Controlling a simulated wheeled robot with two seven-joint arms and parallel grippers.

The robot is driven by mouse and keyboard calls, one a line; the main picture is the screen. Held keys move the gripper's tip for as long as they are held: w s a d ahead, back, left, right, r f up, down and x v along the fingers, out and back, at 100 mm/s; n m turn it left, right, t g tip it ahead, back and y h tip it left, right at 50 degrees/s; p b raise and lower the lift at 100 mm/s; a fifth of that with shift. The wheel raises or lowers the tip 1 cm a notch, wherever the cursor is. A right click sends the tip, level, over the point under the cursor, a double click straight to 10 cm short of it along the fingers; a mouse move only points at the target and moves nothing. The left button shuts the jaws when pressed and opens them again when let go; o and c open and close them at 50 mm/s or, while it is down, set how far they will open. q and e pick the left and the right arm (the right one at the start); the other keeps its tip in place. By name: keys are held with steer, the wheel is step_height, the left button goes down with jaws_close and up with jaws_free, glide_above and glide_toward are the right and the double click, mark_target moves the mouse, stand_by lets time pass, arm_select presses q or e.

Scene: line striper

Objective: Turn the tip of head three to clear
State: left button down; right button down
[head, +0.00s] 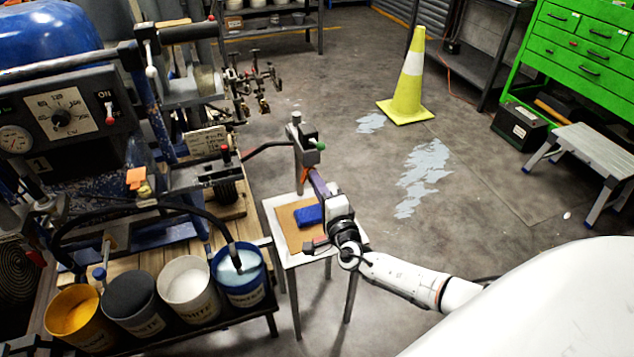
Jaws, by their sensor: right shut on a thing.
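A grey spray head (302,150) with a dark block and a green knob (319,145) stands over a small side table (283,219). A black hose runs to it from the left. My right gripper (311,177) reaches up to the lower part of this head from the lower right. It is shut at a small orange tip (305,174) there, mostly hidden by the fingers. Which way the tip points, and any number on the head, cannot be made out. Other spray heads (262,100) sit on the machine's bar farther back. My left gripper is not in view.
A blue cloth (308,215) lies on a brown mat (290,235) on the side table, below my gripper. Several paint buckets (187,287) stand at the front left. A yellow cone (410,85) stands behind; the floor at right centre is open.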

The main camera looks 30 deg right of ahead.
steer(key=shift+w+r+n, duration=0.1)
steer(key=shift+n, duration=2.2)
steer(key=shift+r+n, duration=0.1)
steer(key=shift+n, duration=2.2)
steer(key=shift+d+n, duration=0.1)
steer(key=shift+n, duration=1.1)
steer(key=c, duration=1.8)
jaws_free()
steer(key=shift+f, duration=0.15)
